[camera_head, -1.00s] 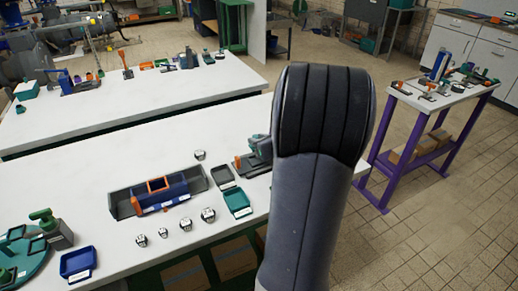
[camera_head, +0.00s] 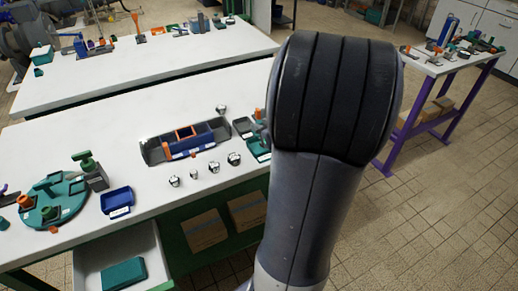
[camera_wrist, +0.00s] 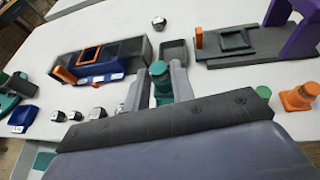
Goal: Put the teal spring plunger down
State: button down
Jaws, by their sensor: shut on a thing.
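The teal spring plunger (camera_wrist: 159,78) is held upright between the two fingers of my gripper (camera_wrist: 161,84) in the wrist view. Its rounded teal top shows between the fingertips; its lower part is hidden by my gripper. The white tabletop (camera_wrist: 215,82) shows beyond it; I cannot tell the height of the plunger above the table. In the head view my own arm hides my gripper and the plunger.
A dark tray with a blue and orange bin (camera_head: 186,140) stands on the near table, with several small black-and-white parts before it. A blue tray (camera_head: 117,201) and a round teal stand (camera_head: 53,199) are at left. An open drawer (camera_head: 85,260) holds a teal box.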

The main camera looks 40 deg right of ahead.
jog(key=shift+f+b, duration=0.75)
jog(key=shift+f, duration=2.15)
jog(key=shift+f, duration=0.2)
jog(key=c, duration=1.2)
grip_release()
jog(key=shift+r, duration=0.1)
jog(key=shift+r, duration=0.2)
jog(key=d+p+v, duration=0.1)
jog(key=p+v, duration=0.1)
jog(key=v, duration=1)
jog(key=shift+a, duration=0.45)
jog(key=shift+f, duration=0.15)
